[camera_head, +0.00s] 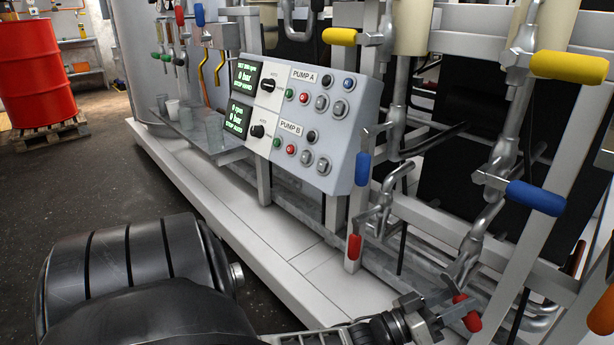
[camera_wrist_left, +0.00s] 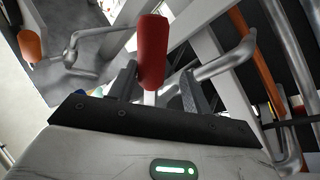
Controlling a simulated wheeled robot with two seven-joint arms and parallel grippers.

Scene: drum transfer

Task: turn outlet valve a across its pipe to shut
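My left gripper (camera_head: 438,309) is low at the right of the head view, at a red valve handle (camera_head: 468,314) on the lower pipework. In the left wrist view the red handle (camera_wrist_left: 153,52) stands between the two spread fingers (camera_wrist_left: 158,88), with a gap visible on the right side. The gripper looks open around the handle, not clamped on it. Another red handle (camera_head: 354,247) hangs downward to the left, below a blue handle (camera_head: 362,169). No label shows which handle is outlet valve a. My right gripper is not in view.
The pump panel (camera_head: 305,118) with PUMP A and PUMP B controls stands above left. A second blue handle (camera_head: 536,197) and yellow handles (camera_head: 569,66) sit higher on the pipes. Frame posts and pipes crowd the right. A red drum (camera_head: 33,72) stands on a pallet far left.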

